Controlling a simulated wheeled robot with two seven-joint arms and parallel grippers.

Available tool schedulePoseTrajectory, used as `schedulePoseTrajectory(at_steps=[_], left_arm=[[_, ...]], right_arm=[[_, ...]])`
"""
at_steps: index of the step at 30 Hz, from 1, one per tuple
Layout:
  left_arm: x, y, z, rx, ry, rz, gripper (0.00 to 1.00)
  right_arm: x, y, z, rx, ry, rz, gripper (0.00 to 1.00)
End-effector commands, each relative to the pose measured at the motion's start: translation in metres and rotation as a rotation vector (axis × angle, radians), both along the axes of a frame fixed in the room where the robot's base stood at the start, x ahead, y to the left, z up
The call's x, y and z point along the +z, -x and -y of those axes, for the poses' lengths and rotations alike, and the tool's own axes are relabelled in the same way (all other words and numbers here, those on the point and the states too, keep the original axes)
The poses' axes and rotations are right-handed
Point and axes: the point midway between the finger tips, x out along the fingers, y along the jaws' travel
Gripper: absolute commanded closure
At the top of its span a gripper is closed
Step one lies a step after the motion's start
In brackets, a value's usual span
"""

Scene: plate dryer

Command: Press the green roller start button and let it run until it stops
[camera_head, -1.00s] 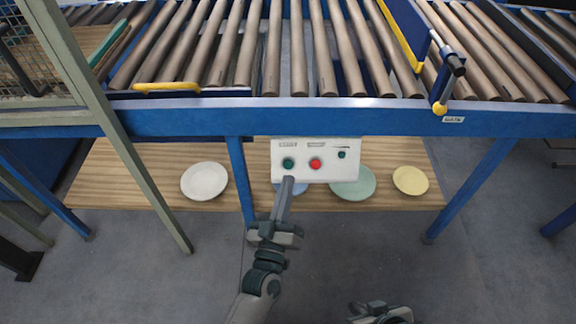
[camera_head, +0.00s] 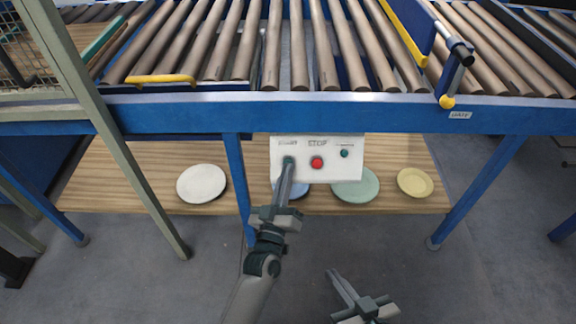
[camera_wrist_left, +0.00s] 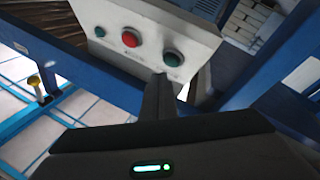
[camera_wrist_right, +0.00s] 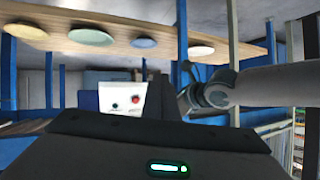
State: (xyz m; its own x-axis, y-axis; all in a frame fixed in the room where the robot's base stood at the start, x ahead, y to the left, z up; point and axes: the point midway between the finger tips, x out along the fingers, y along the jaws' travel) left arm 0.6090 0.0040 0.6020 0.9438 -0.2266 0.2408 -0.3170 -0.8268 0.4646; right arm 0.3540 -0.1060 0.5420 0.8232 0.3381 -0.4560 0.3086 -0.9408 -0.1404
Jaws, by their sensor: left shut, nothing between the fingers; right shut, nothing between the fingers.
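The white control panel (camera_head: 332,172) hangs under the blue conveyor frame. On it are the green start button (camera_head: 289,161) at the left, a red stop button (camera_head: 317,162) and a small green light or button (camera_head: 345,153). In the left wrist view the start button (camera_wrist_left: 173,58) lies just beyond my left gripper (camera_wrist_left: 158,82). In the head view my shut left gripper (camera_head: 289,168) overlaps the button's lower edge; I cannot tell whether it touches. My shut right gripper (camera_head: 332,272) is low in front of the panel, well apart from it. Both are empty.
Roller conveyor (camera_head: 275,45) runs above, with no plates seen on it. A wooden shelf (camera_head: 110,185) below holds a white plate (camera_head: 201,183), a green plate (camera_head: 356,186), a yellow plate (camera_head: 415,182) and a partly hidden blue plate (camera_head: 298,191).

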Motion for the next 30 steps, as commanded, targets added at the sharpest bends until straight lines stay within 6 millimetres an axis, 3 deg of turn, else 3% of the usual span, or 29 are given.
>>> schedulePoseTrajectory(at_steps=[30], left_arm=[[-0.0021, -0.0041, 0.0000, 0.000, 0.000, 0.000, 1.00]], right_arm=[[0.0076, -0.0045, -0.0023, -0.001, -0.010, 0.047, 1.00]])
